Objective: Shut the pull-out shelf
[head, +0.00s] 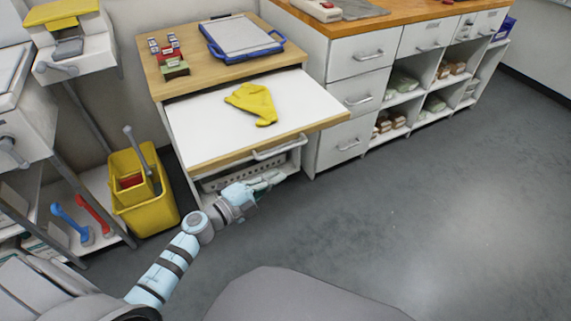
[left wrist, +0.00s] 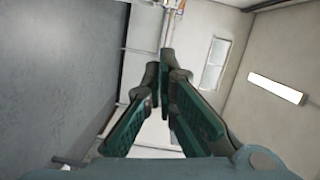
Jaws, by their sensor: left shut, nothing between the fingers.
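The pull-out shelf (head: 205,125) is a white board with a wooden front edge and a metal bar handle (head: 279,147). In the head view it sticks out from under the wooden top of a white cabinet. A yellow cloth-like item (head: 254,102) lies on it. My left gripper (head: 270,180) is below and in front of the shelf's front edge, near the handle but apart from it in the picture. Its fingers are shut and empty; they also show in the left wrist view (left wrist: 165,75). My right gripper is not in view.
A blue-framed tray (head: 243,40) and a small red item (head: 168,55) sit on the cabinet top. A yellow mop bucket (head: 148,205) stands left of the cabinet. White drawers (head: 358,55) stand to the right. The grey floor (head: 430,200) in front is clear.

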